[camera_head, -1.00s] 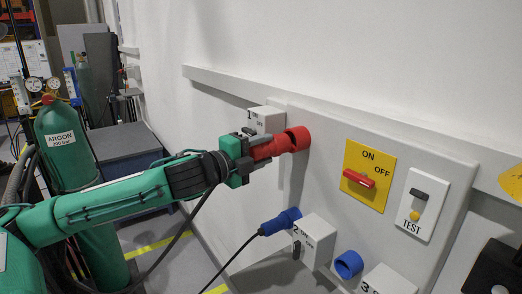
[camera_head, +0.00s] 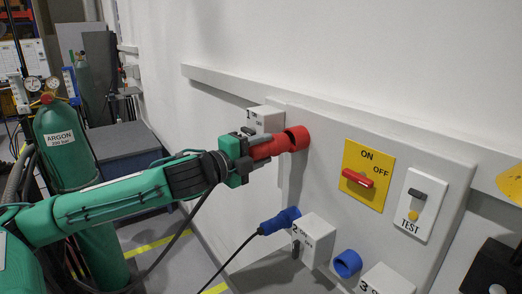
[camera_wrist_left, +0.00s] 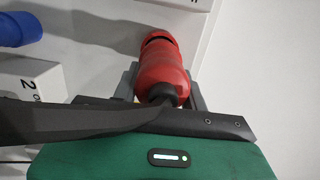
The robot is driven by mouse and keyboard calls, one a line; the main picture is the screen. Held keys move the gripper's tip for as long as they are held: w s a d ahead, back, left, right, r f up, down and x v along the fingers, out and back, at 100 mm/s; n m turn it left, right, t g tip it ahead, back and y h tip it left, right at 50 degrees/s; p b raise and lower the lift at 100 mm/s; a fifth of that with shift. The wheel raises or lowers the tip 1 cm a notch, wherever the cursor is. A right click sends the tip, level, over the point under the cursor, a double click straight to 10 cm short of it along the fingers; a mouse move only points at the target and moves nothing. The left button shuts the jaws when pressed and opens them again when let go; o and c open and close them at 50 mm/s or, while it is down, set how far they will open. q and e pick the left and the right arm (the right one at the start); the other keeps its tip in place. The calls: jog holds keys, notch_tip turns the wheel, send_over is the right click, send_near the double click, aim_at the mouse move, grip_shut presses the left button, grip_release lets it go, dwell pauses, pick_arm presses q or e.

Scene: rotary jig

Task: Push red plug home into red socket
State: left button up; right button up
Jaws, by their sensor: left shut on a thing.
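My left gripper (camera_head: 247,157) is shut on the red plug (camera_head: 264,149), whose black cable hangs down behind the gripper. The red socket (camera_head: 297,138) sticks out from the grey panel, and the plug's front end is at its mouth, in line with it. I cannot tell how deep the plug sits. In the left wrist view the red plug (camera_wrist_left: 162,80) lies between the gripper fingers (camera_wrist_left: 162,88), pointing away toward the panel. My right gripper is not in view.
Box 1 (camera_head: 266,119) stands close behind the plug. A blue plug (camera_head: 280,222) is in place beside box 2 (camera_head: 316,240). An empty blue socket (camera_head: 347,263), a yellow ON/OFF switch (camera_head: 368,176) and a TEST plate (camera_head: 421,205) are on the panel. A green argon cylinder (camera_head: 66,150) stands left.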

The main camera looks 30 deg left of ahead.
aim_at(275, 147)
pick_arm(q)
jog(key=shift+r, duration=0.1)
dwell(0.8)
jog(key=shift+w+p, duration=0.2)
jog(key=shift+p, duration=0.2)
jog(key=shift+w+d, duration=0.1)
jog(key=shift+p+x, duration=0.85)
jog(key=shift+p, duration=0.3)
jog(key=shift+p+x, duration=0.8)
jog(key=o, duration=1.2)
jog(key=shift+d, duration=0.25)
